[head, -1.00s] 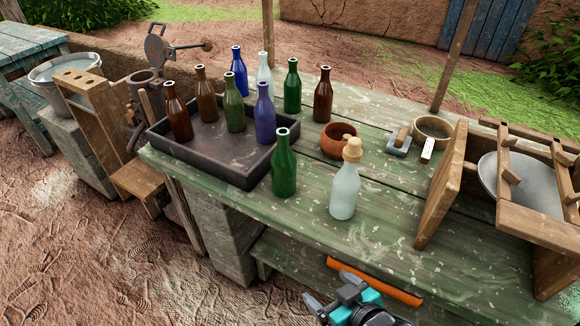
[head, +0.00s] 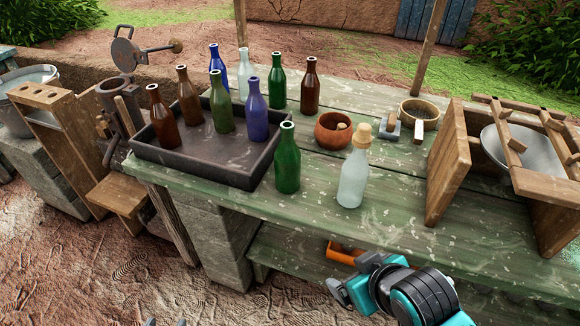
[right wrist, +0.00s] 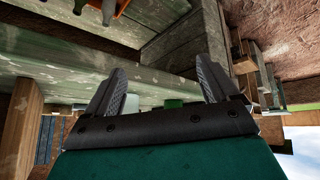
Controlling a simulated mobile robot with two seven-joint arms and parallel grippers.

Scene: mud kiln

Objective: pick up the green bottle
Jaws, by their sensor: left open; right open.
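A dark green bottle (head: 287,165) stands upright on the green table near its front edge, right of the tray. Another green bottle (head: 279,88) stands farther back, and an olive-green bottle (head: 221,108) stands in the dark tray (head: 240,177). My right gripper (head: 350,276) is open and empty, in front of the table and below the front green bottle, apart from it. In the right wrist view its two fingers (right wrist: 160,88) are spread, with small pale and green shapes beyond them. Only the tips of my left gripper (head: 165,322) show at the bottom edge.
A corked pale bottle (head: 352,178) stands right of the front green bottle. Brown and blue bottles crowd the tray. A clay bowl (head: 333,131) and a wooden rack (head: 447,165) stand farther right. An orange object (head: 343,252) lies on the lower shelf. The front tabletop right of the corked bottle is clear.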

